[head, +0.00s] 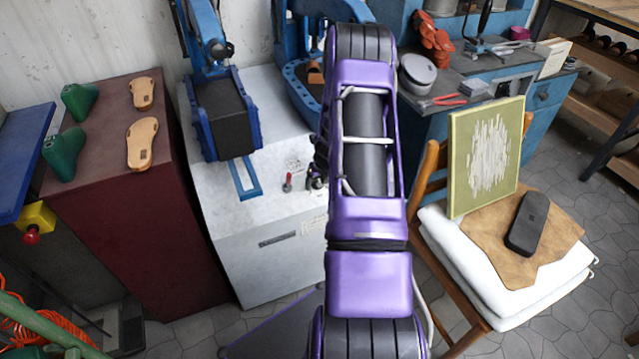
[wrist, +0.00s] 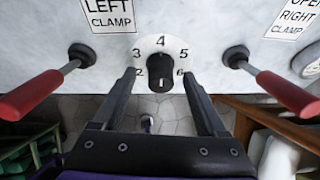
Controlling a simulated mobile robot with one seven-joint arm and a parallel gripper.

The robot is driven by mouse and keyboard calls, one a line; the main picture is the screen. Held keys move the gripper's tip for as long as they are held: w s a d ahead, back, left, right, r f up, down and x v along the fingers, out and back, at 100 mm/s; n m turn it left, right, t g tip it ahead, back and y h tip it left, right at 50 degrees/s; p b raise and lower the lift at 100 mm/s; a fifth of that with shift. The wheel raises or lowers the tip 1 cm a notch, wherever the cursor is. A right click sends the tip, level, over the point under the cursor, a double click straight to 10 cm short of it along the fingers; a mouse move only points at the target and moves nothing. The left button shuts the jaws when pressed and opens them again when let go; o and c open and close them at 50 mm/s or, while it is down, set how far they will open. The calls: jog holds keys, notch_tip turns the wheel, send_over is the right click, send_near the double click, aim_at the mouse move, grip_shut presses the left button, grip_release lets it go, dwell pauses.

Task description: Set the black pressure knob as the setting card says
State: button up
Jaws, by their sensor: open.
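The black pressure knob (wrist: 160,78) sits on a white round dial (wrist: 160,48) numbered 2 to 6 in the wrist view. Its white mark points up, at about the 4. My gripper (wrist: 160,74) is open, with one dark finger on each side of the knob; I cannot tell whether either touches it. In the head view my purple arm hides the knob and most of the gripper. I cannot make out a readable setting card in either view.
Red-handled levers stand left (wrist: 38,92) and right (wrist: 278,88) of the knob, under clamp labels. The white machine (head: 260,235) carries the panel. A chair with a white cushion (head: 530,290) stands to the right, a dark red cabinet (head: 140,210) to the left.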

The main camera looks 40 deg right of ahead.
grip_shut()
dwell(0.5)
jog(key=shift+f, duration=0.1)
